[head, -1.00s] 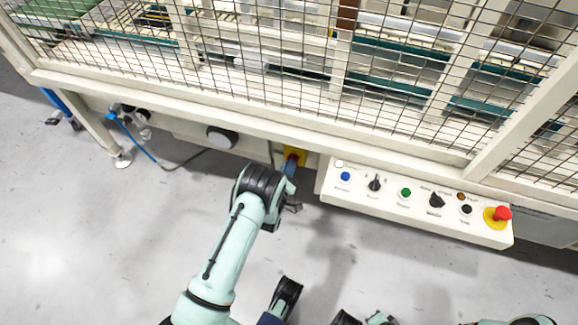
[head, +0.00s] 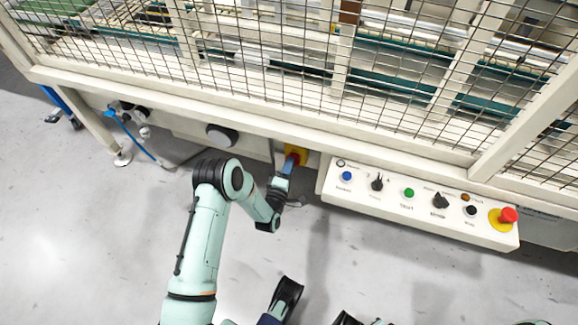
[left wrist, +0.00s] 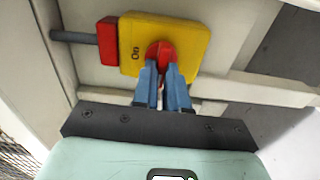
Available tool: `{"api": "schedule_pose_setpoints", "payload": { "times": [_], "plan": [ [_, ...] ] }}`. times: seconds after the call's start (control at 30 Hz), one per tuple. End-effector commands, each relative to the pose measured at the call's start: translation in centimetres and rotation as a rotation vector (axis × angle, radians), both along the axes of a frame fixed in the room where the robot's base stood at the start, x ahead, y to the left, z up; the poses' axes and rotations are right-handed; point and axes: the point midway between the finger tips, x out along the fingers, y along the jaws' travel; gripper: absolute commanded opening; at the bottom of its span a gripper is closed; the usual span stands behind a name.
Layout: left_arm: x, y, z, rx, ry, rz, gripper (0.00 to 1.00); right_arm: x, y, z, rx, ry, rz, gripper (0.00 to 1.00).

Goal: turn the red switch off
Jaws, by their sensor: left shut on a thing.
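The red switch (left wrist: 161,52) is a red knob on a yellow plate (left wrist: 196,42) with "On" written on it, near the centre top of the left wrist view. In the head view the yellow plate (head: 303,151) shows under the machine's lower beam. My left gripper (left wrist: 162,84) has its blue fingers shut on the red knob; it also shows in the head view (head: 289,164). The fingers hide the lower part of the knob. The knob's exact angle is hard to tell.
A white control panel (head: 391,204) with several buttons and a red emergency stop (head: 508,215) stands right of the switch. A wire mesh fence (head: 240,60) rises above the beam. A red block (left wrist: 107,41) adjoins the yellow plate. The grey floor in front is clear.

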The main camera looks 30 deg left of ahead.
Motion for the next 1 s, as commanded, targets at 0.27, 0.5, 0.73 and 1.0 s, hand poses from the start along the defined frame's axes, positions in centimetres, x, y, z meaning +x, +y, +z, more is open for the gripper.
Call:
{"api": "schedule_pose_setpoints", "payload": {
  "times": [0.27, 0.5, 0.73, 1.0],
  "plan": [
    [-0.02, -0.28, -0.09, -0.052, -0.009, -0.006, 0.00, -0.26, -0.04, -0.22, 0.001, 0.009, 0.000, 0.00],
    [-0.02, -0.34, -0.09, -0.057, -0.010, -0.007, 0.00, -0.28, -0.03, -0.22, 0.001, 0.009, 0.000, 0.00],
    [-0.01, -0.34, -0.09, -0.056, -0.010, -0.007, 0.38, -0.27, -0.01, -0.22, 0.001, 0.009, 0.000, 0.00],
    [-0.04, -0.15, -0.07, -0.052, -0.010, -0.003, 0.38, -0.25, -0.01, -0.21, 0.001, 0.009, 0.000, 0.00]
  ]
}}
